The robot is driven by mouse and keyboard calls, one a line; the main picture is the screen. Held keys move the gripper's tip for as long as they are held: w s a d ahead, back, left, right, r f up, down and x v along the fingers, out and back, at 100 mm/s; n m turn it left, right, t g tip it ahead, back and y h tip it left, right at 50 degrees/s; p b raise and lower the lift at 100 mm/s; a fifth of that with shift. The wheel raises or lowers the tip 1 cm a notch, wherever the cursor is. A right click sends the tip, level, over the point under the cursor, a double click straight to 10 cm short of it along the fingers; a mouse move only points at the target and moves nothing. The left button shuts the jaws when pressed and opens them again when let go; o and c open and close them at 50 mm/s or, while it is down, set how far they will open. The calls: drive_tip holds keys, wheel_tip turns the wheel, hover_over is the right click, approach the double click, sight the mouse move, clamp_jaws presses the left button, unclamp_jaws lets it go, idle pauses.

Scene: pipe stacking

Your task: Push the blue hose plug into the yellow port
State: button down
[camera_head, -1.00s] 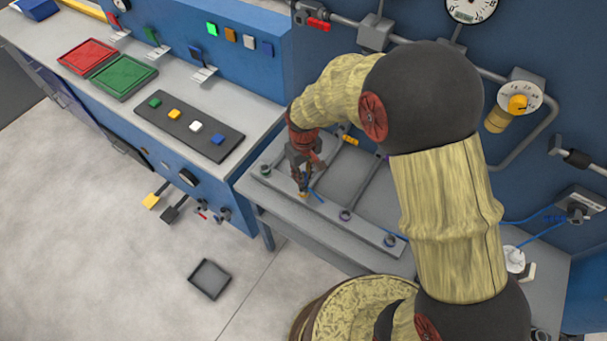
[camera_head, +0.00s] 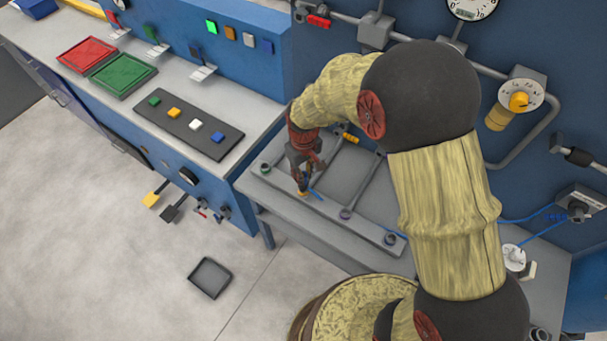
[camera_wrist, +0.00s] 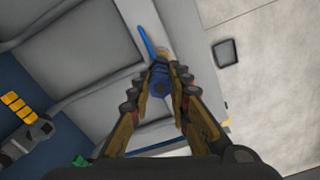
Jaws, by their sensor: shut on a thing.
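My gripper (camera_head: 302,187) points down over the left part of the grey port rail. In the wrist view its fingers (camera_wrist: 161,90) are closed around the blue hose plug (camera_wrist: 160,77). The blue hose (camera_wrist: 146,40) runs from the plug to the upper left; a short piece of it (camera_head: 316,194) shows beside the fingers in the head view. The yellow port (camera_head: 303,194) lies right at the fingertips, and its tan rim (camera_wrist: 166,47) shows just beyond the plug in the wrist view. The fingers hide the contact, so I cannot tell how deep the plug sits.
The rail also carries a green port (camera_head: 265,169), a dark port (camera_head: 346,213) and a blue port (camera_head: 390,239). Grey pipes run back from it to the blue wall panel. A left bench holds a red tray (camera_head: 87,54) and a green tray (camera_head: 123,74). A dark tray (camera_head: 210,278) lies on the floor.

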drive_tip(key=shift+f+b, duration=0.4)
drive_tip(key=shift+f, duration=0.5)
drive_tip(key=c, duration=1.6)
unclamp_jaws()
drive_tip(key=shift+r, duration=0.1)
wheel_tip(320, 180, up, 12)
drive_tip(key=shift+f, duration=0.1)
